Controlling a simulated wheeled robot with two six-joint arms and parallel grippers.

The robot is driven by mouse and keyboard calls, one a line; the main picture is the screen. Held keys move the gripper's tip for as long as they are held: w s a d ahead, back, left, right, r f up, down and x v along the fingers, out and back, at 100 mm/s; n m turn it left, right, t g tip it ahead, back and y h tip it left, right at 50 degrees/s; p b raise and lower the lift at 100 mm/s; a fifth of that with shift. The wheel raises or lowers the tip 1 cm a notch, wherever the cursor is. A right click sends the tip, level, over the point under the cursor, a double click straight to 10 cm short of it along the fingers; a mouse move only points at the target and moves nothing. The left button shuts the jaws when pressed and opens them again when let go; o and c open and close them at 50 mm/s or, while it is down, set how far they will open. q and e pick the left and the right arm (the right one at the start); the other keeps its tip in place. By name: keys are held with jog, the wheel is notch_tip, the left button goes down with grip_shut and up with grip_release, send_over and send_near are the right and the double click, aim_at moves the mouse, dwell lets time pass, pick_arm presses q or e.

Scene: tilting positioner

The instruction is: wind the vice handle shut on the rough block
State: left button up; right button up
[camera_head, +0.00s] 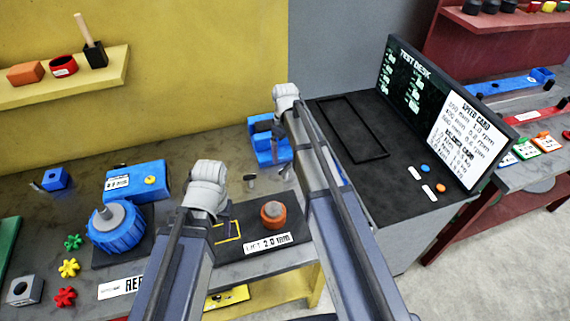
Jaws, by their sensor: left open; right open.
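A blue vice-like fixture (283,153) with a dark top stands at the back of the bench, near the middle. Its handle and any rough block in it cannot be made out. My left gripper (208,188) is over the bench, in front and left of that fixture, and looks empty. My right gripper (286,95) is above and just behind the fixture's right side in the picture, apart from it as far as I can tell. Both are open, but their fingers are mostly hidden behind the pale wrists. A grey block with a round hole (24,290) lies at the front left.
A large blue knob-like device (117,234) and a blue box (150,178) stand on the left of the bench. An orange round part (273,214) sits on a dark plate between my arms. A test desk with an upright screen (408,83) stands on the right.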

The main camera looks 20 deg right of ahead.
aim_at(285, 166)
pick_arm(q)
jog(key=shift+f+b, duration=3.75)
jog(key=shift+f, duration=0.15)
pick_arm(e)
jog(key=shift+f, duration=3.9)
pick_arm(q)
jog(key=shift+r, duration=0.1)
pick_arm(e)
jog(key=shift+c, duration=0.2)
jog(key=c, duration=1.3)
jog(key=shift+o, duration=0.2)
jog(key=shift+m, duration=0.3)
jog(key=o, duration=1.3)
